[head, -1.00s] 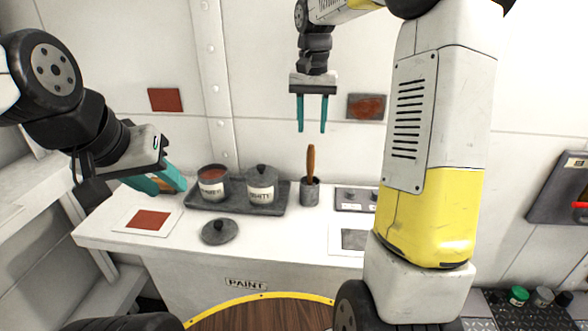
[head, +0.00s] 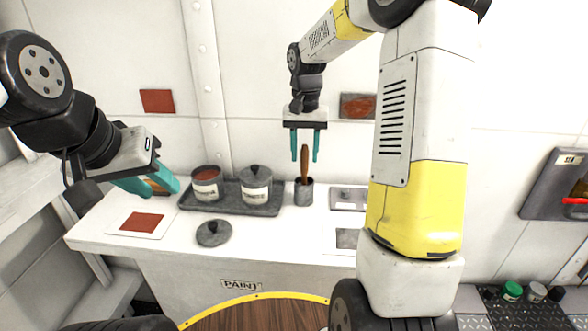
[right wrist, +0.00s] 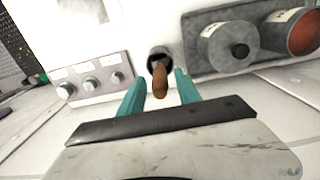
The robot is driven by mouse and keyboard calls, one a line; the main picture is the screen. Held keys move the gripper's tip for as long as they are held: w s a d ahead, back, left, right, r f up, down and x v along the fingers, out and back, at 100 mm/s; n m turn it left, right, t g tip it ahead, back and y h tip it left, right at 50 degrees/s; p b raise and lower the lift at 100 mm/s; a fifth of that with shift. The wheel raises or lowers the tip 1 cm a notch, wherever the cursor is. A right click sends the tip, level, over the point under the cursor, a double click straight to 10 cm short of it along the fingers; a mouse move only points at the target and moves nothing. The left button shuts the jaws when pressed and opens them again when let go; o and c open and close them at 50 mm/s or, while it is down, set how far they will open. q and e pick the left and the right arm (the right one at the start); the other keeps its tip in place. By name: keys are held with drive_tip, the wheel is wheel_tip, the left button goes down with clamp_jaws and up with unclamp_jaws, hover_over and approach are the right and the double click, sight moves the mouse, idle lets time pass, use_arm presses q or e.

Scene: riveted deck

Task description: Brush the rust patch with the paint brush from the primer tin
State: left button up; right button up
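The paint brush (head: 304,164) stands handle up in a small grey cup (head: 303,192) on the bench. My right gripper (head: 304,160) is open above the cup, its teal fingers on either side of the handle top. In the right wrist view the wooden handle (right wrist: 160,80) shows between the open fingers, apart from both. The open primer tin (head: 207,183), with red-brown paint inside, sits on a dark tray. A rust patch (head: 358,105) is on the wall behind my right gripper. My left gripper (head: 160,186) is at the bench's left end; an orange-brown thing shows between its fingers.
A lidded tin (head: 256,184) shares the tray (head: 232,208) with the primer tin. A loose lid (head: 213,233) and a card with a red-brown square (head: 142,222) lie in front. A knob panel (head: 347,198) is right of the cup. A plain red-brown square (head: 157,101) hangs on the wall.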

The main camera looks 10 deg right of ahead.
clamp_jaws()
drive_tip(key=shift+r, duration=4.5)
